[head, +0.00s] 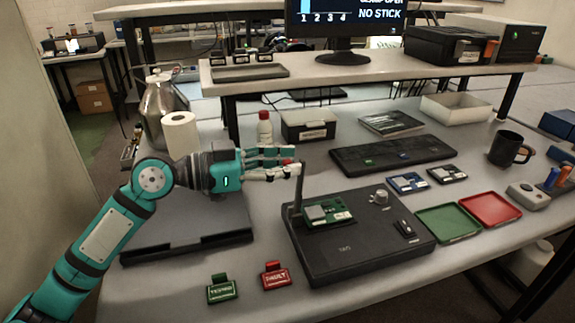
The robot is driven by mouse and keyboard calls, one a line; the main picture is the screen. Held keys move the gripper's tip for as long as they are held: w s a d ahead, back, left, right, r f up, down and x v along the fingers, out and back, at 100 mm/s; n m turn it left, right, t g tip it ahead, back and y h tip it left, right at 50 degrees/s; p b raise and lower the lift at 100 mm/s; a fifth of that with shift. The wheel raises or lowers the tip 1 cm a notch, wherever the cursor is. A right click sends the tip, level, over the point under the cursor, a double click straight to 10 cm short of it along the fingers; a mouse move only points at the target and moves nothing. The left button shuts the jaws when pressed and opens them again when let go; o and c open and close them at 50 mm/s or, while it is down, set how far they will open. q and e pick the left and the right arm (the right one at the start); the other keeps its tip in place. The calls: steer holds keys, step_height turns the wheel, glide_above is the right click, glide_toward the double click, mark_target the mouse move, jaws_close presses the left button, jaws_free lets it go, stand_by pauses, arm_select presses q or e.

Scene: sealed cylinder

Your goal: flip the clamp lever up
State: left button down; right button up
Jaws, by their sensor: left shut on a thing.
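The clamp lever (298,195) is a thin dark bar at the left rear of a black test fixture (345,262). It stands close to upright. My left gripper (296,166) reaches in from the left and is shut on the lever's upper end. The fingers partly hide that end, with a bit of red showing between them. A green circuit board (336,214) with a grey block lies on the fixture beside the lever's foot. My right gripper is not in view.
A metal knob (379,196) and a small black switch (404,228) sit on the fixture's right part. Green (448,223) and red (491,208) trays lie to the right. Two tags, green (221,289) and red (276,276), stand in front. A red-capped bottle (264,130) stands behind the gripper.

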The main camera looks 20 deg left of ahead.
arm_select(q)
steer(key=shift+d+f+g, duration=0.1)
steer(key=shift+f+g, duration=0.2)
steer(key=shift+f, duration=0.4)
steer(key=c, duration=1.4)
jaws_free()
steer(key=shift+c, duration=0.2)
steer(key=o, duration=0.4)
steer(key=shift+a, duration=0.2)
steer(key=shift+r, duration=0.25)
steer(key=shift+d+r, duration=0.1)
step_height(320, 180, up, 10)
steer(key=shift+f, duration=0.15)
